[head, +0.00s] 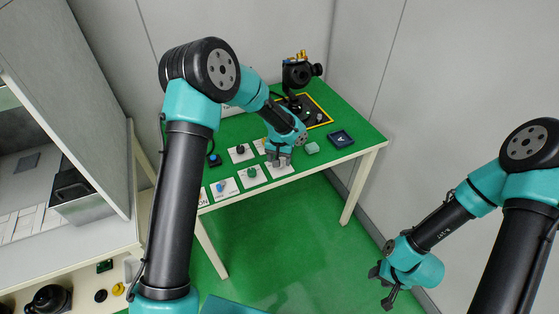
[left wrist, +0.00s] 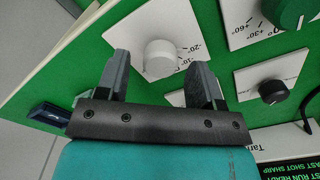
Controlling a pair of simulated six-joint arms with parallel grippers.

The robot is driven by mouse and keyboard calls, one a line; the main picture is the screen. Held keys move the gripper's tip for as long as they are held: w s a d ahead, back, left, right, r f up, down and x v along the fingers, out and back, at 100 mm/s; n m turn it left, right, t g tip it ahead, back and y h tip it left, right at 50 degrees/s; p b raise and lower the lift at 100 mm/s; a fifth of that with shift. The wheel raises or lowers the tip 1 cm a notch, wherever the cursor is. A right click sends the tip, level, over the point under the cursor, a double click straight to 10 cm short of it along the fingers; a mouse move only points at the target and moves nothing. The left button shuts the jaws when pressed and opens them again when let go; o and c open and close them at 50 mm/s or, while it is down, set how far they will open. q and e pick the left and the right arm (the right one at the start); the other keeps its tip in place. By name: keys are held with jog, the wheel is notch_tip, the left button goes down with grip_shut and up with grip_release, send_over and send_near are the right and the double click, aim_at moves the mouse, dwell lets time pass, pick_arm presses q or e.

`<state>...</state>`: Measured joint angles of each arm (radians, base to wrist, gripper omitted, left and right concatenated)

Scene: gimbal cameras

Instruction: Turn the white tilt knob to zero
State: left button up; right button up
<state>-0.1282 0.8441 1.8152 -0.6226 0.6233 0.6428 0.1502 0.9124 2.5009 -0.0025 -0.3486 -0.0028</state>
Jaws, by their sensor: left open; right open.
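The white tilt knob (left wrist: 160,58) shows in the left wrist view on a white plate (left wrist: 183,22) with printed angle marks. My left gripper (left wrist: 160,75) is open, with one finger on each side of the knob in the picture. I cannot tell whether the fingers touch it. The knob's pointer is not clear. In the head view my left gripper (head: 278,160) is over the front right part of the green table, and the knob is hidden beneath it. My right gripper (head: 384,284) is open and empty at the lower right, away from the table.
A large green knob (left wrist: 292,10) and a black knob (left wrist: 272,91) sit on neighbouring plates. In the head view, a black camera on a gimbal (head: 298,73) stands at the back of the green table (head: 358,135).

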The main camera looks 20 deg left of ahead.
pick_arm(q)
jog(key=shift+f, duration=0.55)
jog(key=c, duration=0.9)
